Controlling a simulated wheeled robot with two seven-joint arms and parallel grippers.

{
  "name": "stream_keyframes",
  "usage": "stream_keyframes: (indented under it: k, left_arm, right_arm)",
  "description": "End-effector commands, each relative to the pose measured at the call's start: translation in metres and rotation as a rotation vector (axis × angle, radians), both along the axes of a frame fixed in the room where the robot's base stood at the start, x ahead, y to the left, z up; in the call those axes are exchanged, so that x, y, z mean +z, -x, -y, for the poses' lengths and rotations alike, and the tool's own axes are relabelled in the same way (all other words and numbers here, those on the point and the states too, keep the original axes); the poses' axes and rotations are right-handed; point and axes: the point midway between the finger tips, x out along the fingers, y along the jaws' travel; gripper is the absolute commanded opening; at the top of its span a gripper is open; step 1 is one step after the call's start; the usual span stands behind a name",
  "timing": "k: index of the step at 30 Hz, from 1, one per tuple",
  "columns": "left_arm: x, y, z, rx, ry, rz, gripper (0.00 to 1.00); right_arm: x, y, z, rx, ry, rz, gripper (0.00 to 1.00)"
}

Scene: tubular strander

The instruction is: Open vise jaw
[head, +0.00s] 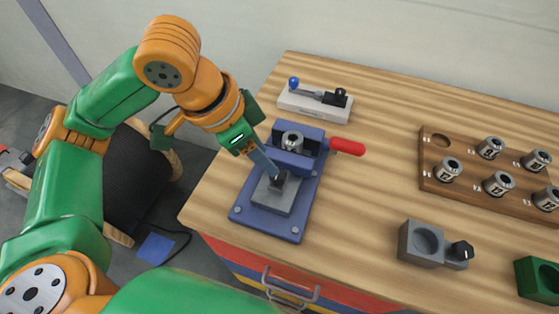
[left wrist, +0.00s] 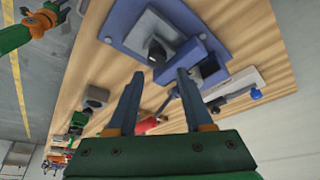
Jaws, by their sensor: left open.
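The vise has a blue base plate (head: 265,225), a red handle (head: 347,147) at its right, and a grey block with a dark knob on the near part of its plate. A shiny metal cylinder (head: 292,140) stands in the far part of the vise. My left gripper (head: 272,172) is above the vise, its tips close to the dark knob in the head view; contact cannot be told. In the left wrist view its two fingers (left wrist: 158,85) are spread with nothing held, and the red handle (left wrist: 147,125) shows beyond them, partly hidden.
A lever clamp on a pale base (head: 315,103) stands behind the vise. A wooden rack (head: 428,175) with several metal holders is at right. A grey fixture (head: 420,240) and a green block (head: 537,282) stand at the front right. Bare tabletop lies between vise and rack.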

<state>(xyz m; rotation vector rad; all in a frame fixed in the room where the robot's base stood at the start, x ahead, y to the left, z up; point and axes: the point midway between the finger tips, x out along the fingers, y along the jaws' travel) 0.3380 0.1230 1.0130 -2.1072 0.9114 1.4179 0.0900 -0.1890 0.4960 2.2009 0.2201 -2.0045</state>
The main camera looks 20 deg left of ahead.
Motion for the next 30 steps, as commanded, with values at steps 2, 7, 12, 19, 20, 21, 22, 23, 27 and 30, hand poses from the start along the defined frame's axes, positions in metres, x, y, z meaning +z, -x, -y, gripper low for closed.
stream_keyframes:
  k: [2, 7, 12, 19, 20, 21, 22, 23, 27, 30]
  left_arm:
    - [-0.017, -0.002, 0.005, -0.004, 0.0, -0.006, 0.51]
    - [-0.046, -0.012, 0.014, -0.004, 0.0, -0.003, 0.51]
    - [-0.056, -0.015, 0.018, -0.004, 0.001, 0.0, 0.51]
    - [-0.055, -0.016, 0.018, -0.004, 0.002, 0.001, 0.38]
    - [-0.055, -0.015, 0.018, -0.004, 0.002, 0.001, 0.3]
    - [-0.055, -0.015, 0.018, -0.004, 0.002, 0.001, 0.19]
    - [-0.055, -0.015, 0.018, -0.005, 0.002, 0.002, 0.11]
    - [-0.055, -0.015, 0.018, -0.005, 0.002, 0.002, 0.03]
    - [-0.055, -0.015, 0.018, -0.005, 0.002, 0.002, 0.0]
    - [-0.055, -0.016, 0.018, -0.005, 0.002, 0.002, 0.0]
  right_arm:
    - [-0.004, 0.001, -0.001, -0.001, -0.003, -0.003, 0.5]
    - [-0.008, 0.004, -0.002, -0.001, -0.004, -0.007, 0.5]
    - [-0.008, 0.004, -0.002, -0.001, -0.004, -0.007, 0.5]
    - [-0.008, 0.003, -0.002, -0.001, -0.003, -0.007, 0.5]
    - [-0.008, 0.003, -0.002, -0.001, -0.003, -0.007, 0.5]
    - [-0.008, 0.003, -0.002, 0.0, -0.003, -0.007, 0.5]
    - [-0.008, 0.003, -0.001, 0.0, -0.002, -0.007, 0.5]
    - [-0.008, 0.003, -0.001, 0.0, -0.002, -0.007, 0.5]
    - [-0.008, 0.003, 0.0, 0.0, 0.0, -0.006, 0.5]
    - [-0.008, 0.003, 0.0, 0.001, 0.0, -0.006, 0.5]
